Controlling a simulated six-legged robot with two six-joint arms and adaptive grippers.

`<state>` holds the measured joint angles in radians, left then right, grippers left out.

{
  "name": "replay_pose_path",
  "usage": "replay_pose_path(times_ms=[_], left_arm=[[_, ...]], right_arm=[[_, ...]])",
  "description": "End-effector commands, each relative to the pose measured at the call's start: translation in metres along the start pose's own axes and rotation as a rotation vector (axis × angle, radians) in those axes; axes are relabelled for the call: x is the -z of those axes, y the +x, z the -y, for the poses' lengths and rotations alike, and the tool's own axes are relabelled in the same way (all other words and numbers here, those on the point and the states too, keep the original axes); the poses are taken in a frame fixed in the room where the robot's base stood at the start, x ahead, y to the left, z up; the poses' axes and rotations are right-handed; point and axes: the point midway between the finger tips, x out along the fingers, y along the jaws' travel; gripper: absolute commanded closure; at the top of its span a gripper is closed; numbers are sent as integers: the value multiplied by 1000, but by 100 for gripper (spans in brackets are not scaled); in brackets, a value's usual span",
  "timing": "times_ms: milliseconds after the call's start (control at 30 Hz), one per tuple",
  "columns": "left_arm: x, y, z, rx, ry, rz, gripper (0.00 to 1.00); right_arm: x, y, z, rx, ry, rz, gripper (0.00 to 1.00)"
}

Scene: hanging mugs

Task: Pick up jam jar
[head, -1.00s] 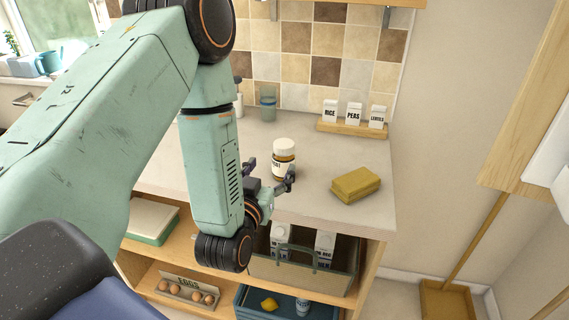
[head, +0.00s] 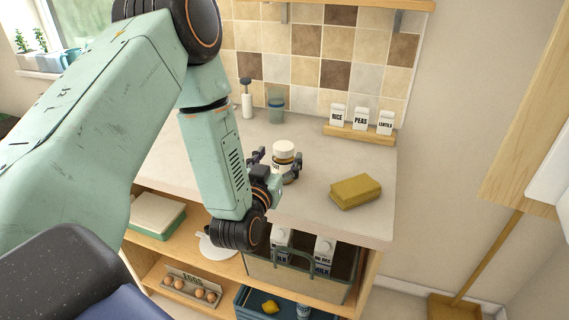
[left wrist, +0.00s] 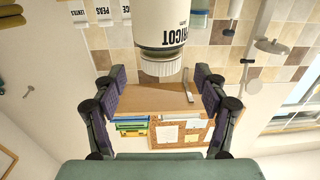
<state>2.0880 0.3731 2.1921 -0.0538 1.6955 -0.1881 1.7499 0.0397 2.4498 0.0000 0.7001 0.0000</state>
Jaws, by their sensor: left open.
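The jam jar (head: 284,149) stands upright on the counter near its front edge, with a white lid and a pale label. In the left wrist view the jar (left wrist: 161,27) appears upside down at top centre, its label reading in part "RICOT". My left gripper (head: 277,159) is open at the jar, one finger to each side in the head view. In the left wrist view the open fingers (left wrist: 160,92) are spread wider than the jar, and no contact shows. The jar's lower part is partly hidden by the gripper. My right gripper is not seen.
A wooden rack (head: 358,134) with white containers, a glass (head: 276,112) and a pump bottle (head: 247,104) stand behind. A bin with milk cartons (head: 300,270) sits under the counter.

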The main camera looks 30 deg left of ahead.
Motion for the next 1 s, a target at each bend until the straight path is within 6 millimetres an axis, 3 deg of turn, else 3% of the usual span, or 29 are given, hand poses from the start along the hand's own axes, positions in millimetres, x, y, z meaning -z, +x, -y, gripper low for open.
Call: replay_pose_path(times_ms=[233, 533, 1000], left_arm=[[0, 32, 3, 0, 0, -1, 27], [-1, 36, 1, 2, 0, 1, 27], [0, 36, 1, 1, 0, 1, 67]], right_arm=[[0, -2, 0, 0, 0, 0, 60], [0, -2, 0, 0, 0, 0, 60], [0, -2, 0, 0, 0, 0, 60]])
